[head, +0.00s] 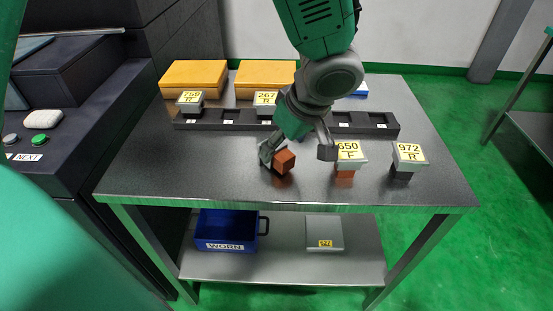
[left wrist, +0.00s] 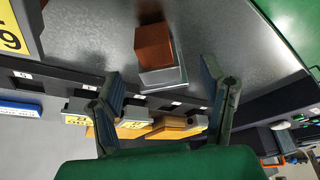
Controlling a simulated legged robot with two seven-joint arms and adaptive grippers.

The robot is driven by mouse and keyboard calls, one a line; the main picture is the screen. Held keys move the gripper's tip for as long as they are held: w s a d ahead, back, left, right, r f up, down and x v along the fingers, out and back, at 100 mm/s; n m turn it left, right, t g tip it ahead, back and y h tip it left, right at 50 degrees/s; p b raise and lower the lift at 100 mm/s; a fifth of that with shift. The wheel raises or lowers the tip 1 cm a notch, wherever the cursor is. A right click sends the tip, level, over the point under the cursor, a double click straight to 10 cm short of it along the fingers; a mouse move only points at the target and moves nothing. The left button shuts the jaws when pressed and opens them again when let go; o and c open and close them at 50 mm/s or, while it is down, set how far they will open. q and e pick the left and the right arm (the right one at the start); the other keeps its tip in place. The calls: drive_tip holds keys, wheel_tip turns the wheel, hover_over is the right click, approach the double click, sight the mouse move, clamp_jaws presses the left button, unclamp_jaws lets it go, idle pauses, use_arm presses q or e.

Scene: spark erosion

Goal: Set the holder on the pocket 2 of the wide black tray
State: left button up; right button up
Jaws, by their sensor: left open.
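A holder with a copper-brown block (head: 284,161) lies on the table below my left gripper (head: 297,153). In the left wrist view its brown block (left wrist: 153,45) and grey plate (left wrist: 163,79) show, apparently on its side. My left gripper (left wrist: 163,85) is open, its fingers apart on either side, apart from the grey plate. The wide black tray (head: 220,126) lies behind, partly hidden by my arm. Holder 758 R (head: 190,100) stands in its leftmost pocket and holder 267 R (head: 266,101) further right. Pocket numbers are too small to read.
Holder 650 F (head: 350,153) and holder 972 R (head: 409,153) stand on the table to the right. Two orange-yellow boxes (head: 193,77) (head: 265,79) are behind the tray. A blue WORN bin (head: 226,230) and a grey labelled piece (head: 324,233) are on the lower shelf.

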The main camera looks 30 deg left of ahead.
sight(280, 151)
use_arm(q)
drive_tip(key=shift+w+a+f, duration=0.1)
drive_tip(key=shift+f, duration=0.45)
drive_tip(key=b+x, duration=0.1)
drive_tip(key=x, duration=0.3)
drive_tip(key=shift+w+a+f, duration=0.15)
drive_tip(key=shift+w+a, duration=0.05)
drive_tip(key=shift+a, duration=0.05)
drive_tip(key=shift+a+f, duration=0.2)
drive_tip(key=shift+a, duration=0.1)
drive_tip(key=shift+d+r, duration=0.1)
drive_tip(key=shift+d, duration=0.15)
clamp_jaws()
